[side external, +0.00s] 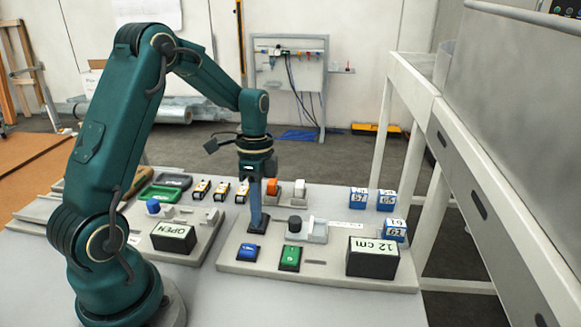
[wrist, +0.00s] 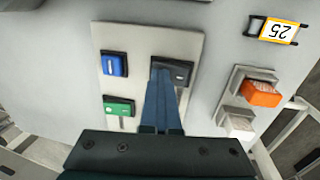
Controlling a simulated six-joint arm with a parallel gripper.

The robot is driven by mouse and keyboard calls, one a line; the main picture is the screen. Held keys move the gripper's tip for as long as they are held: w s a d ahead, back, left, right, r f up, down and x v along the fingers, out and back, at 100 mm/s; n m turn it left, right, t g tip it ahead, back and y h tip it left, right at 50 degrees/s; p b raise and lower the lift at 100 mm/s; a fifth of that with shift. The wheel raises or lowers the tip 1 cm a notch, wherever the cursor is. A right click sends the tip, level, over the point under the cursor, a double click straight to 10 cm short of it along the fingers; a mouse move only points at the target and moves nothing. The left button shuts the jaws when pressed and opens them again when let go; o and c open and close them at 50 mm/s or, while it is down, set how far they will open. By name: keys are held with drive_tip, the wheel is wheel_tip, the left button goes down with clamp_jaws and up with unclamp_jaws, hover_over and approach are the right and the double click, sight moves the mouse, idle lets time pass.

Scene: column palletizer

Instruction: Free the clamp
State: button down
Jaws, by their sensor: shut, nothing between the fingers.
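My gripper (side external: 258,222) points straight down, shut and empty, with its fingertips at a black switch (side external: 262,228) on the right-hand grey board. In the wrist view the fingers (wrist: 163,88) reach onto the same black switch (wrist: 172,73) and partly cover it; I cannot tell whether it is pressed. A blue button (side external: 247,252) and a green button (side external: 289,257) sit on that board. No part is clearly marked as the clamp. A box reading "OPEN" (side external: 174,237) stands on the left board, near a grey fixture with a blue knob (side external: 153,206).
A black box reading "12 cm" (side external: 372,258) and a grey fixture with a black knob (side external: 295,224) stand right of my gripper. Orange (side external: 272,186) and white (side external: 299,187) blocks sit behind. Numbered blue-and-white cubes (side external: 395,230) stand at the right.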

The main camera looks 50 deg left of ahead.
drive_tip(key=shift+w+a, duration=0.55)
drive_tip(key=shift+a, duration=0.05)
wheel_tip(320, 180, up, 14)
drive_tip(key=w+a, duration=0.1)
drive_tip(key=shift+w+a, duration=0.25)
idle(0.4)
drive_tip(key=shift+f, duration=0.1)
drive_tip(key=shift+s+d, duration=0.45)
drive_tip(key=shift+s, duration=0.05)
idle(0.4)
